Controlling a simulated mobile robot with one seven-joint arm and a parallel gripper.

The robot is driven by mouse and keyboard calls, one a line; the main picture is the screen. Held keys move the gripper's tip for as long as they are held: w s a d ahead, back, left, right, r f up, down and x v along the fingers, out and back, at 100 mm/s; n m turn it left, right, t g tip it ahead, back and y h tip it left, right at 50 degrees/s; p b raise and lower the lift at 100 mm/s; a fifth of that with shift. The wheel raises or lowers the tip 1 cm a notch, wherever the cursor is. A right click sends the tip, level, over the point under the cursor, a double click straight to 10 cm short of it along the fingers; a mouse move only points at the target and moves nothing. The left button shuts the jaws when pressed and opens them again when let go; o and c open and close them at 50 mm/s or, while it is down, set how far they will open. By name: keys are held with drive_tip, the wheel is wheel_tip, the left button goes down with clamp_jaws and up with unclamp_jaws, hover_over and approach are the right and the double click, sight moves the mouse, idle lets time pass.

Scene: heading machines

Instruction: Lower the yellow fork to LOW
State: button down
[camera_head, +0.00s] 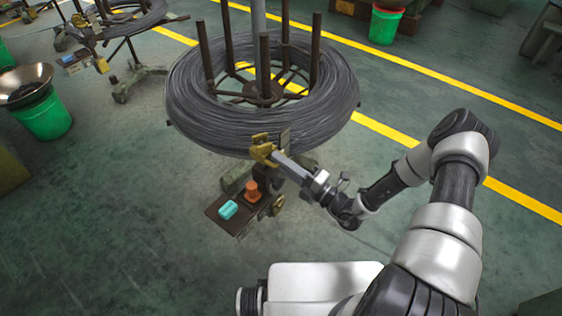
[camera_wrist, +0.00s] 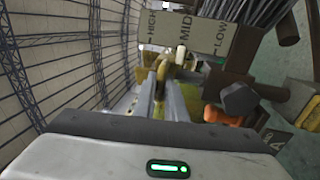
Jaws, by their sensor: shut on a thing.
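The yellow fork (camera_head: 262,149) sits at the near edge of the wire coil, on the stand's front. In the wrist view the yellow fork (camera_wrist: 144,76) is at the fingertips, partly hidden by them. My gripper (camera_head: 279,158) is shut on it; the fingers (camera_wrist: 162,92) also show in the wrist view. Beyond the fork, a plate (camera_wrist: 205,40) reads HIGH, MID and LOW from left to right. A white pointer (camera_wrist: 181,53) stands at MID. A small green mark (camera_wrist: 221,60) is under LOW.
The large wire coil (camera_head: 190,115) lies on a stand with upright posts (camera_head: 264,60). Below the fork, a dark tray (camera_head: 227,216) holds a cyan item (camera_head: 228,210), beside an orange part (camera_head: 251,190). Green bins (camera_head: 45,118) stand farther off. The floor at lower left is clear.

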sight(281, 181)
wheel_tip(281, 181, down, 6)
drive_tip(key=b, duration=0.4)
drive_tip(key=shift+r, duration=0.1)
drive_tip(key=shift+s+d+r, duration=0.1)
drive_tip(key=c, duration=1.8)
unclamp_jaws()
